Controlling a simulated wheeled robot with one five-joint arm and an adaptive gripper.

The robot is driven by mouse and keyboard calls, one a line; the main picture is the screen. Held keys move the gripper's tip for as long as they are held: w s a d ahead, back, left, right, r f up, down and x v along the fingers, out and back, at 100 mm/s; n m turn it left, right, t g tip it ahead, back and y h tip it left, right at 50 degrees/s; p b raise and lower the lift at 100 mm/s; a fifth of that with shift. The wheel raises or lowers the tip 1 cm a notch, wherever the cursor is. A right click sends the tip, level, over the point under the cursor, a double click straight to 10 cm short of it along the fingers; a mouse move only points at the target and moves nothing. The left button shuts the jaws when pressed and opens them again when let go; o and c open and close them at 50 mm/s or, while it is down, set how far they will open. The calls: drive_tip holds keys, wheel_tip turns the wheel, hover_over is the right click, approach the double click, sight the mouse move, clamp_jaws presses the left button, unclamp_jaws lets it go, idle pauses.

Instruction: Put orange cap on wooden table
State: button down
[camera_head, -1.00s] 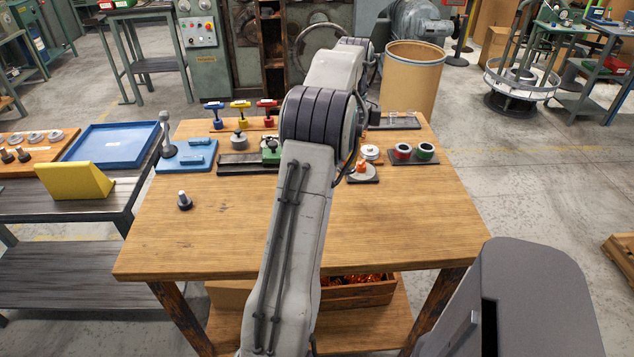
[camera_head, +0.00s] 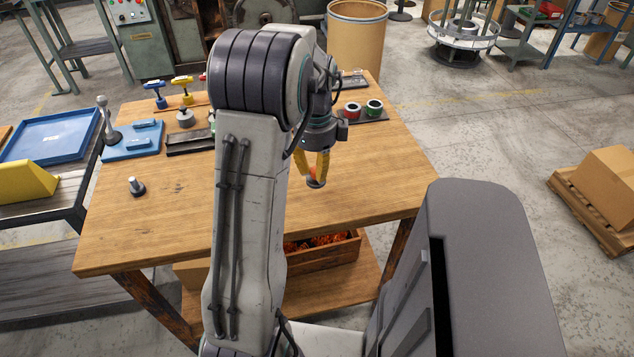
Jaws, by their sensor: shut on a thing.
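The wooden table (camera_head: 170,225) stands in front of me, its front and middle mostly bare. My gripper (camera_head: 316,178), with yellow-orange fingers, points down over the right part of the tabletop. It is shut on the orange cap (camera_head: 312,172), of which only a small orange patch shows between the fingers. The fingers hide most of the cap. I cannot tell whether the cap touches the tabletop or hangs just above it.
A small grey knobbed piece (camera_head: 136,187) stands on the table at left. My arm hides part of the middle.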

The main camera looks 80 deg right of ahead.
sight(317, 184)
drive_tip(key=shift+s+a+f, duration=0.25)
drive_tip(key=shift+a+f, duration=0.15)
drive_tip(key=shift+a, duration=0.1)
drive_tip(key=shift+f+p, duration=0.75)
drive_tip(key=shift+f, duration=1.15)
drive_tip(key=c, duration=1.2)
unclamp_jaws()
